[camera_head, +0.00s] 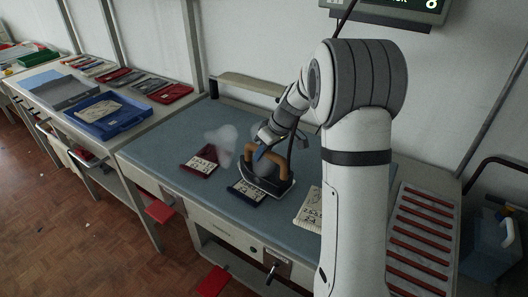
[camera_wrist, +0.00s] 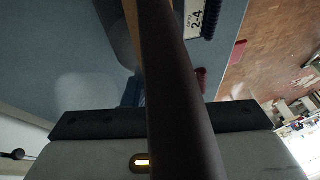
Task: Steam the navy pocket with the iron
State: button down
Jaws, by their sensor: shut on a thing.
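The iron (camera_head: 267,183) has a dark soleplate and an orange-brown handle (camera_head: 281,169). My gripper (camera_head: 262,150) is shut on the handle from above. The navy pocket (camera_head: 246,194) lies flat on the blue-grey table, with a pale printed label. The iron is at the pocket's far right side and hides part of that side; I cannot tell whether it presses on the cloth. In the wrist view a dark, blurred bar crosses the middle, and a pale label marked 2-4 with a navy edge (camera_wrist: 211,18) shows at the top.
A maroon pocket (camera_head: 200,161) lies to the left, and a cream pocket (camera_head: 309,208) to the right. Pale steam (camera_head: 221,142) hangs behind the maroon pocket. A rack with red bars (camera_head: 420,240) stands at right. A blue tray (camera_head: 104,117) is on the left bench.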

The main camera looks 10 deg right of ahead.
dwell(0.4)
jog(key=shift+r+p, duration=1.55)
jog(key=shift+r, duration=2.1)
